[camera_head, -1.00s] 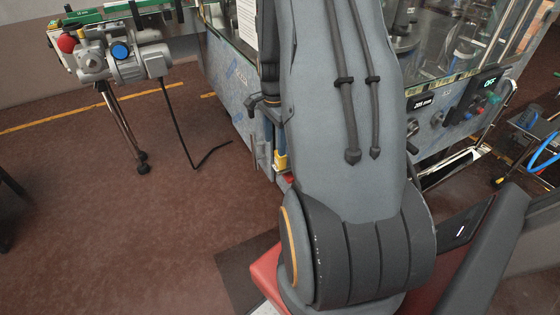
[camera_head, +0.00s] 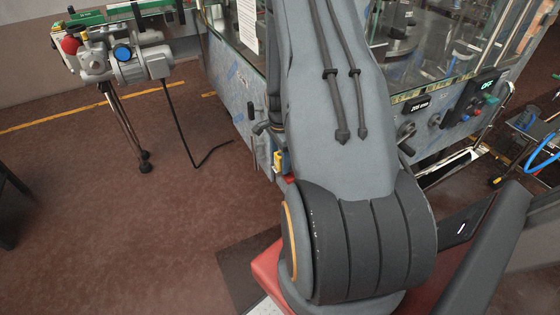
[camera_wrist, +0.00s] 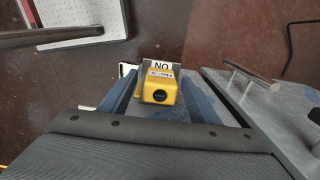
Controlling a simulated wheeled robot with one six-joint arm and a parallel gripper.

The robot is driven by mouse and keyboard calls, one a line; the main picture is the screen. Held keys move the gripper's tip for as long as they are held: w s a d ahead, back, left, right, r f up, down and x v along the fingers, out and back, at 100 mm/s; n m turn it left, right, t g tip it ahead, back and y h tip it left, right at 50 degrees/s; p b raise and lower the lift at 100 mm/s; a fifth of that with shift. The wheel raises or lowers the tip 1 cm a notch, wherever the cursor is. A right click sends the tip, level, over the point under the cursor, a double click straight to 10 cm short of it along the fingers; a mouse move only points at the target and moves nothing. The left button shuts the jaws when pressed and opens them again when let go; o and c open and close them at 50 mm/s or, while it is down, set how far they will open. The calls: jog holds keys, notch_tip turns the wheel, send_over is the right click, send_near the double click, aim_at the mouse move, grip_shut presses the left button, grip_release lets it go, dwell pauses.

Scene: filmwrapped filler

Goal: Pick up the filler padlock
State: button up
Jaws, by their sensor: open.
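The yellow padlock (camera_wrist: 160,93) is in the middle of the wrist view, with a round black keyhole face towards the camera. A white label marked "NO" (camera_wrist: 161,66) sits just beyond it. My gripper (camera_wrist: 159,82) is open, with one blue finger on each side of the padlock. I cannot tell whether either finger touches it. In the head view a small yellow patch, apparently the padlock (camera_head: 280,160), shows on the side of the machine, left of my arm. My arm hides much of the machine there, and I cannot make out the fingers in that view.
The filling machine (camera_head: 238,88) with glass panels stands behind my arm. A metal door handle (camera_wrist: 250,76) sticks out right of my gripper in the wrist view. A grey motor (camera_head: 125,60) on a conveyor stands at the left.

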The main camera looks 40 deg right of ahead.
jog(key=shift+c, duration=0.4)
jog(key=c, duration=1.2)
jog(key=shift+o, duration=0.2)
